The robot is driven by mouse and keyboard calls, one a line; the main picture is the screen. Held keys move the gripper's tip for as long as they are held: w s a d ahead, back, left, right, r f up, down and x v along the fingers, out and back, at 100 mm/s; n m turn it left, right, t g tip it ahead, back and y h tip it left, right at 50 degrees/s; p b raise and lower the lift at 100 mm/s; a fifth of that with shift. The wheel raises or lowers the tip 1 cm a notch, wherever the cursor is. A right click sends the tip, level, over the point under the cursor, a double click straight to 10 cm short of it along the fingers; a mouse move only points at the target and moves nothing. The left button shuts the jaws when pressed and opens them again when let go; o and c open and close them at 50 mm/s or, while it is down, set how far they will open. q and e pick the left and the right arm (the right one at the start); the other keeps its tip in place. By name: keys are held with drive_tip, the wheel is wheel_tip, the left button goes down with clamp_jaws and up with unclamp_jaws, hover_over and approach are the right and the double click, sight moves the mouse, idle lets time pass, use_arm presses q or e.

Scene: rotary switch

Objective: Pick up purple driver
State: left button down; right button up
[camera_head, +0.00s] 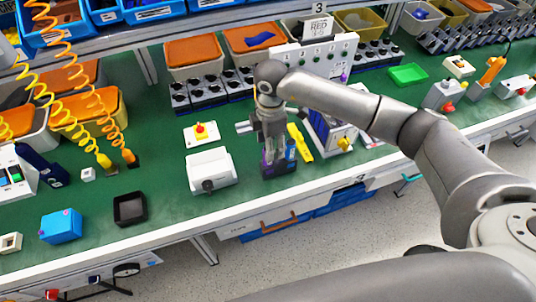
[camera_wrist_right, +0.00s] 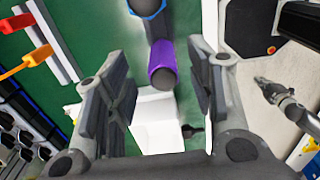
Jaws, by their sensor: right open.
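The purple driver (camera_wrist_right: 163,62) shows in the right wrist view as a purple collar on a grey cylindrical body. It lies between the two fingers of my right gripper (camera_wrist_right: 163,100), with gaps on both sides. The fingers are spread and hold nothing. In the head view my right gripper (camera_head: 276,150) points down at the green bench, just right of a white box. Purple and blue parts show around its fingertips there, but the driver's full shape is hidden by the gripper. My left gripper is not in view.
A white box (camera_head: 209,170) stands left of the gripper. A yellow tool (camera_head: 300,143) lies close on its right. A red-button box (camera_head: 201,132) and a black tray (camera_head: 130,208) are farther left. Black holders (camera_head: 212,92) line the back. Green bench near the front is partly clear.

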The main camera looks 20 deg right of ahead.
wheel_tip(320, 180, down, 4)
drive_tip(key=shift+s+a+r+p, duration=0.1)
drive_tip(key=shift+s+r+p, duration=0.1)
drive_tip(key=shift+p, duration=0.4)
drive_tip(key=shift+w+f, duration=0.1)
drive_tip(key=shift+f, duration=0.2)
clamp_jaws()
drive_tip(key=shift+r, duration=0.1)
